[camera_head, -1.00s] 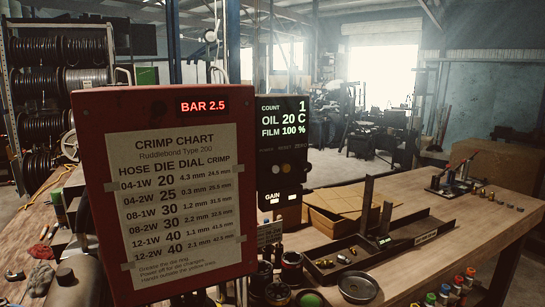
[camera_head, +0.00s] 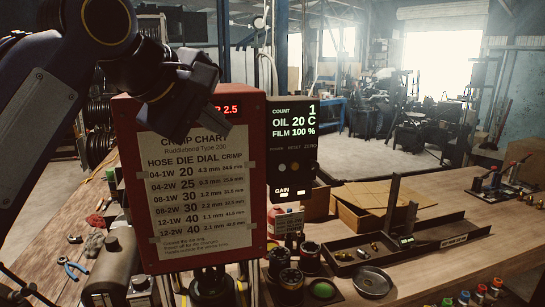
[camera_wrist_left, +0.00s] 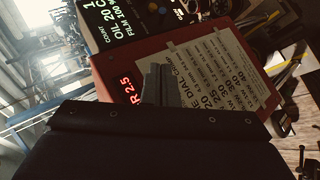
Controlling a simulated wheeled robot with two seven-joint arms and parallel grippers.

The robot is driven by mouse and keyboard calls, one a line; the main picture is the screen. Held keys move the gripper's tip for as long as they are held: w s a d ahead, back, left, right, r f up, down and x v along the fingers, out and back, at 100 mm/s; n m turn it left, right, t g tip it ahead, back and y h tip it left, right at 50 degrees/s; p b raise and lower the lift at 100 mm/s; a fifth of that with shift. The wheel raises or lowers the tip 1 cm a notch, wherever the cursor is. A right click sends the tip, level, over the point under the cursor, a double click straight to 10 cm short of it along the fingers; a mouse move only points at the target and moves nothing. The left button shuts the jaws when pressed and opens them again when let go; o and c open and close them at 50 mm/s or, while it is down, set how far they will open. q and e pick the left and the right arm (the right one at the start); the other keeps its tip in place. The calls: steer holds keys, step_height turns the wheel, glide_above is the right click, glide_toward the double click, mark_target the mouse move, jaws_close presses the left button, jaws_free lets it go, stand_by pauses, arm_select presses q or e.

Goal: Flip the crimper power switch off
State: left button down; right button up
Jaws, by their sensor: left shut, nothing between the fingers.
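The red crimper box (camera_head: 262,190) carries a paper crimp chart (camera_head: 200,190) and a red BAR 2.5 readout, partly covered by my arm. A black control panel (camera_head: 293,130) stands to its right, with COUNT, OIL and FILM readings lit. Small POWER, RESET and ZERO labels sit above small round controls (camera_head: 294,167); the power switch's position is too small to read. My left gripper (camera_head: 222,130) is shut and empty, in front of the box's upper part, left of the panel. In the left wrist view its fingers (camera_wrist_left: 160,85) overlap the box and chart; the panel (camera_wrist_left: 125,20) is beyond.
A wooden bench (camera_head: 440,265) runs right, with a dark tray (camera_head: 400,240), cardboard (camera_head: 380,200) and a round metal dish (camera_head: 372,282). Several dies (camera_head: 290,280) stand below the panel. Hand tools (camera_head: 72,267) lie left of the box.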

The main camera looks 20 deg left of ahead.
arm_select(q)
glide_toward(277, 166)
steer(key=w+a, duration=0.1)
steer(key=w+a+f, duration=0.1)
steer(key=w, duration=0.1)
steer(key=shift+w+a+f, duration=0.1)
steer(key=shift+w+d+f, duration=0.35)
steer(key=shift+d+f, duration=0.2)
steer(key=shift+d, duration=0.25)
steer(key=shift+w+d+f, duration=0.35)
steer(key=shift+d+f, duration=0.2)
steer(key=shift+d, duration=0.25)
